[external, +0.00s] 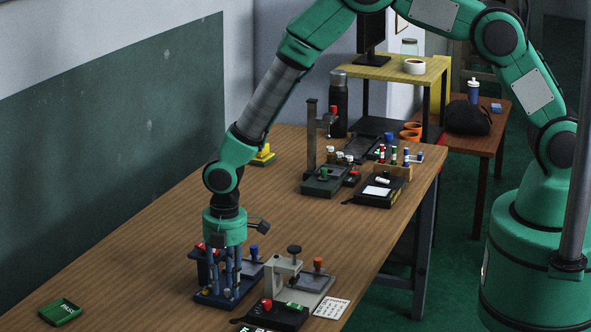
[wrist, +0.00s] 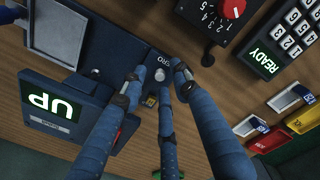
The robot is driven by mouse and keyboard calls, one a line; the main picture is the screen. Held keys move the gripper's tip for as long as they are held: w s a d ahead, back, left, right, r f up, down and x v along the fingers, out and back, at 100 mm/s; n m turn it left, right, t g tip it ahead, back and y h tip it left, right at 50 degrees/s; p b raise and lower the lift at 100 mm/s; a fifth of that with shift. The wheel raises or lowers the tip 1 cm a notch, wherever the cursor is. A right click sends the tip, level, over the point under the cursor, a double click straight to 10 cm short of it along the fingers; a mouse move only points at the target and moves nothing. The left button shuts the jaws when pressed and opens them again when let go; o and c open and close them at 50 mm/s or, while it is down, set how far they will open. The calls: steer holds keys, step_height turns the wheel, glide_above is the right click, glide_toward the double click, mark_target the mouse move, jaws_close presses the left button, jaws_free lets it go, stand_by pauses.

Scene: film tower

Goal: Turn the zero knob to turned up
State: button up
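The zero knob (wrist: 160,74) is a small silver round knob on a dark blue device, beside a partly hidden label ending in "RO". The device's base (external: 205,298) is at the front of the table in the external view. My gripper (wrist: 160,77) has three blue fingers, with tips spread around the knob and small gaps showing. In the external view my gripper (external: 226,293) points straight down over the device and hides the knob. A tilted panel on the device has a display (wrist: 53,104) with the lit word "UP", upside down in the wrist view.
A black box with a red dial (wrist: 232,8) and a keypad with a "READY" display (wrist: 263,62) are close by. A grey stand (external: 283,272) is just right of my gripper. The table's left side is mostly clear, with a green tray (external: 60,311).

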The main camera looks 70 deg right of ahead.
steer(key=shift+f, duration=0.15)
jaws_close()
steer(key=shift+m, duration=0.4)
steer(key=shift+m+b, duration=0.45)
steer(key=shift+m, duration=0.75)
steer(key=shift+m+b, duration=0.4)
steer(key=shift+m, duration=1.6)
